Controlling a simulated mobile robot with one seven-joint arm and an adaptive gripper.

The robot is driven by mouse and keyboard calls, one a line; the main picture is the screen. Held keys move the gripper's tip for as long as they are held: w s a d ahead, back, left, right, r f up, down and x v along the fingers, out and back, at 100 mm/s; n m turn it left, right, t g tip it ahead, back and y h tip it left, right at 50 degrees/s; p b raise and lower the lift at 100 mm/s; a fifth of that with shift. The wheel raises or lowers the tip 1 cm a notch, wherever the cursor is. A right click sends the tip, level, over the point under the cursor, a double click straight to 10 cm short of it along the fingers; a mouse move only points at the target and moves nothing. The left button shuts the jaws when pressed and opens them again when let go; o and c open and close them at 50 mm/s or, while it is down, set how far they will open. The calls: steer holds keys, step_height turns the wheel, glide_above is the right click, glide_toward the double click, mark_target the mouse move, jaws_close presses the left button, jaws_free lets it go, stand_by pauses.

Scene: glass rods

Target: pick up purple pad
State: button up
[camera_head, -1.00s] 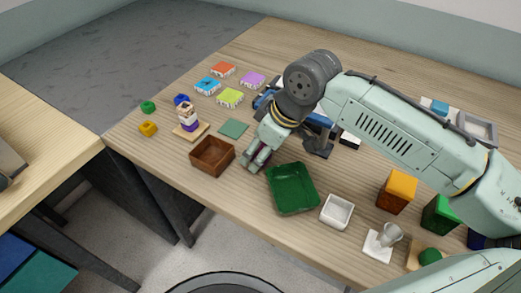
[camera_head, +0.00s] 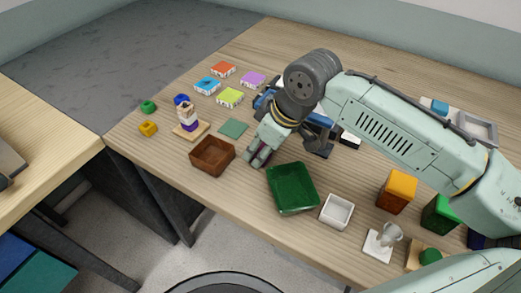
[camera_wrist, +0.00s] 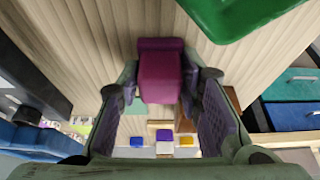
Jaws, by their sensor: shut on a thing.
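The purple pad (camera_wrist: 160,75) is a magenta-purple block seen in the wrist view, between the two fingers of my gripper (camera_wrist: 161,88). The gripper is shut on it, with a fingertip against each side. In the head view my gripper (camera_head: 257,156) points down between the brown box and the green tray, near the table's front. The fingers largely hide the pad there. Whether the pad touches the table is hard to tell.
The brown box (camera_head: 193,157) is left of the gripper and the green tray (camera_head: 292,208) right of it. A flat green square (camera_head: 234,128) lies behind the box. A white dish (camera_head: 337,212) and an orange-topped block (camera_head: 397,190) stand further right. Coloured blocks are at the back left.

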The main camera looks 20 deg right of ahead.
step_height(320, 180, up, 10)
steer(key=shift+b, duration=0.7)
steer(key=o, duration=0.6)
steer(key=shift+c, duration=0.2)
steer(key=c, duration=0.4)
steer(key=shift+c, duration=0.2)
